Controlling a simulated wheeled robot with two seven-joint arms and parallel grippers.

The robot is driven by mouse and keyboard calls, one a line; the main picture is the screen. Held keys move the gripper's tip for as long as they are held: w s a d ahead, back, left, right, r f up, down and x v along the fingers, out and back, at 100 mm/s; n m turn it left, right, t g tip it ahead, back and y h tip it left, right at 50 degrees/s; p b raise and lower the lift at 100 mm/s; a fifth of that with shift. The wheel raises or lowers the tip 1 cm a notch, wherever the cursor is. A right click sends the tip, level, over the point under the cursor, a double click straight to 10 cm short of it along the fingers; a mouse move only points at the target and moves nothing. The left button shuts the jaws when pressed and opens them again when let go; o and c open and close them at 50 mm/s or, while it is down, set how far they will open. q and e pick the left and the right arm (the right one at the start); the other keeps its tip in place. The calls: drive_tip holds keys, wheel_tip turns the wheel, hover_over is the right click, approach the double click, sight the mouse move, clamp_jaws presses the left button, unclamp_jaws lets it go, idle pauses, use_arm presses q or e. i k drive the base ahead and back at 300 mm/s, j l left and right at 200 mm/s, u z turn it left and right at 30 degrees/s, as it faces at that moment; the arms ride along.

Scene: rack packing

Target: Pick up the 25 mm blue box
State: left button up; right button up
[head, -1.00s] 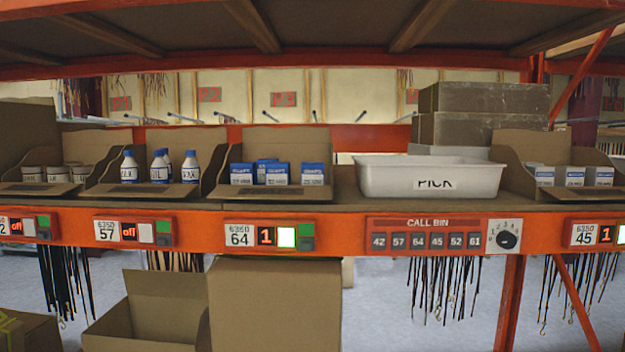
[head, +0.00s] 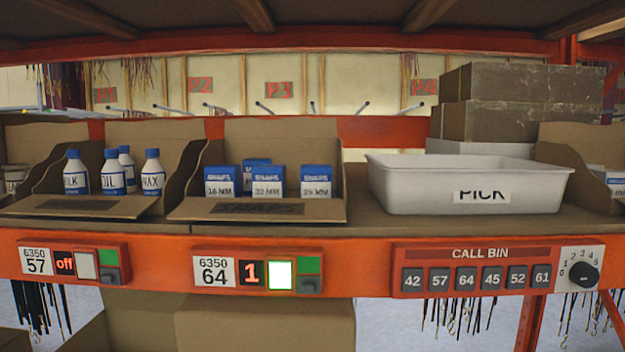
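Several blue-and-white boxes stand upright in an open cardboard tray (head: 257,209) on the shelf above the 64 label. The front right box (head: 316,182) has a label that looks like 25 MM, though the print is small. The front left box (head: 221,183) seems to read 16 MM and the front middle box (head: 268,182) seems to read 32 MM. Another blue box (head: 256,163) stands behind them, its label hidden. Neither of my grippers shows in the head view.
A white PICK bin (head: 410,196) stands right of the box tray. Bottles (head: 112,172) stand in a tray to the left. Dark cartons (head: 520,100) are stacked behind the bin. The 64 panel (head: 258,272) shows a 1 and a lit white button. An upper shelf hangs above.

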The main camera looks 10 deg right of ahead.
sight(315, 180)
drive_tip(key=i, duration=0.6)
drive_tip(key=z, duration=1.65)
